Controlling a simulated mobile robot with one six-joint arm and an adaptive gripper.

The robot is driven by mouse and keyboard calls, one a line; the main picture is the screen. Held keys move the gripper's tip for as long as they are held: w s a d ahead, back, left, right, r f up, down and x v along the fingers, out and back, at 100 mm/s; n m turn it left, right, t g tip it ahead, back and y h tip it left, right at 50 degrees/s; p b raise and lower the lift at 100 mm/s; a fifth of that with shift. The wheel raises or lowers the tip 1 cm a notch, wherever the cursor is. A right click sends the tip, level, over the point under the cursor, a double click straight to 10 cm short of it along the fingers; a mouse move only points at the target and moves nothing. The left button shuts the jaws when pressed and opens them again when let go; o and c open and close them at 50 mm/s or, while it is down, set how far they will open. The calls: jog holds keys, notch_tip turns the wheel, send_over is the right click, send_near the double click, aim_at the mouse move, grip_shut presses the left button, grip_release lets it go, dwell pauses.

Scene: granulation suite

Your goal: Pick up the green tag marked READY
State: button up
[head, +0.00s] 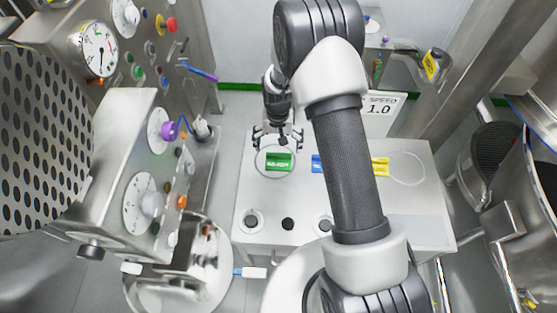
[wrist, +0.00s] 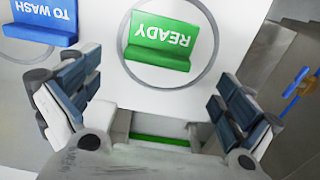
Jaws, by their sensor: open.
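The green tag marked READY (head: 279,161) lies inside a ring outline on the light table top. In the wrist view the green tag (wrist: 160,42) is ahead of the fingers, its lettering upside down, with a raised upright part along one side. My gripper (head: 279,137) is just behind the tag in the head view, apart from it. In the wrist view my gripper (wrist: 150,105) is open and empty, one finger on each side, with the tag centred beyond the gap.
A blue TO WASH tag (wrist: 45,20) lies to the left in the wrist view. It is partly hidden by my arm in the head view (head: 316,163). A yellow tag (head: 381,167) lies further right. A SPEED 1.0 sign (head: 383,112) stands at the table's back. A panel with dials (head: 142,190) stands left.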

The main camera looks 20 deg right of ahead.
aim_at(278, 156)
jog(key=f, duration=0.3)
jog(key=f+b, duration=0.1)
jog(key=shift+s+f, duration=0.3)
jog(key=shift+f, duration=0.1)
jog(key=shift+c, duration=0.3)
jog(key=shift+r, duration=0.1)
jog(key=c, duration=0.9)
notch_tip(278, 156, up, 20)
jog(key=p, duration=0.3)
